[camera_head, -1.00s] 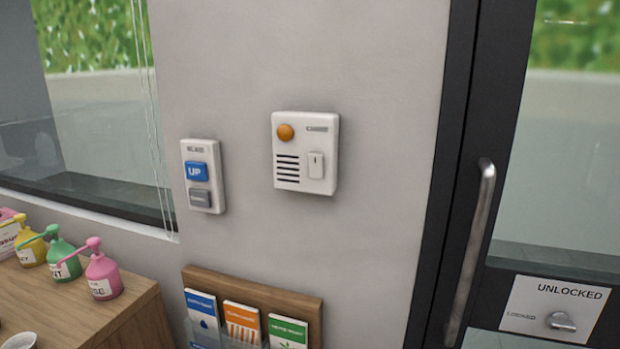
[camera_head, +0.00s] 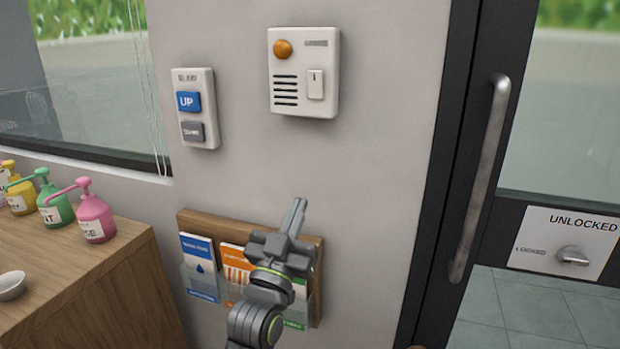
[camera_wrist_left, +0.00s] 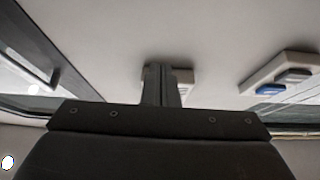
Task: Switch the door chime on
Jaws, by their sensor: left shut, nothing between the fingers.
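The door chime box (camera_head: 304,73) is a white unit on the grey wall. It has an orange round lamp (camera_head: 283,50), dark slots and a white rocker switch (camera_head: 316,84) at its lower right. My left gripper (camera_head: 297,204) is shut and empty, pointing up, below the chime box and in front of the leaflet rack. In the left wrist view the shut fingers (camera_wrist_left: 160,85) stand in front of a pale box on the wall, mostly hidden behind them. My right gripper is not in view.
A wooden leaflet rack (camera_head: 312,243) hangs below. A glass door with a long handle (camera_head: 480,180) is at right. A wooden counter (camera_head: 95,268) with pump bottles is at left.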

